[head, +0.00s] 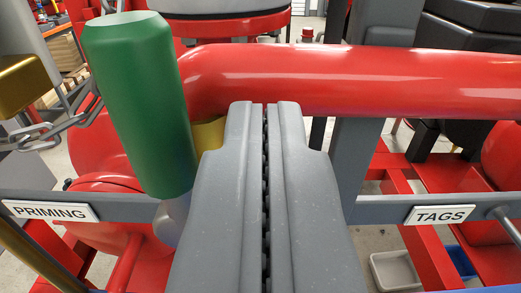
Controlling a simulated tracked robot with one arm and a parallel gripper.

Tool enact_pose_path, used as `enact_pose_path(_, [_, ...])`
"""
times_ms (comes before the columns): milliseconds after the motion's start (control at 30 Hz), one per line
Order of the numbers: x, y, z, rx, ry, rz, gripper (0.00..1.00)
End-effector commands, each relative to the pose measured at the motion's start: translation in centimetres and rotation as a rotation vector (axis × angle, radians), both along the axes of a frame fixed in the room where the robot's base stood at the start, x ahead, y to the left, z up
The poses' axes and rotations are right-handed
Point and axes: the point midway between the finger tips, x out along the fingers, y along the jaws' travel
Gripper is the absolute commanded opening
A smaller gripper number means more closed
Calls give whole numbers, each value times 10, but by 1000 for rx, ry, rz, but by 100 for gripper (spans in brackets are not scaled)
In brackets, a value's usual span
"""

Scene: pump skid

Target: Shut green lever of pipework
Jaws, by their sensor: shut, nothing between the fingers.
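The green lever (145,110) stands close in front of the camera at the left, nearly upright with its top tilted slightly left. Its grip is a thick faceted green sleeve, with a grey stem (170,218) below it. My gripper (266,108) is shut and empty, its two grey fingers pressed together. It is just right of the lever, and I cannot tell whether they touch. The red pipe (370,82) runs across behind the fingertips and bends down at the left behind the lever. The lever's lower end is partly hidden by my gripper.
A grey rail (375,208) crosses below the pipe, with a "PRIMING" label (50,210) at left and a "TAGS" label (440,215) at right. A brass padlock (25,85) and chain (60,122) hang at far left. Bins (400,270) are on the floor.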

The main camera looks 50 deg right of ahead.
Motion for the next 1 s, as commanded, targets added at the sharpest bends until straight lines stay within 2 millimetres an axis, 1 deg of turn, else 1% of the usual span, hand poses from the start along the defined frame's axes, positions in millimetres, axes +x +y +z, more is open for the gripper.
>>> enact_pose_path(100, [4,-6,-1,-1,0,-1,0])
enact_pose_path(167, [7,-7,0,-3,0,0,0])
enact_pose_path(600, [27,10,10,-2,1,1,0])
enact_pose_path(1000, [45,24,10,0,4,1,0])
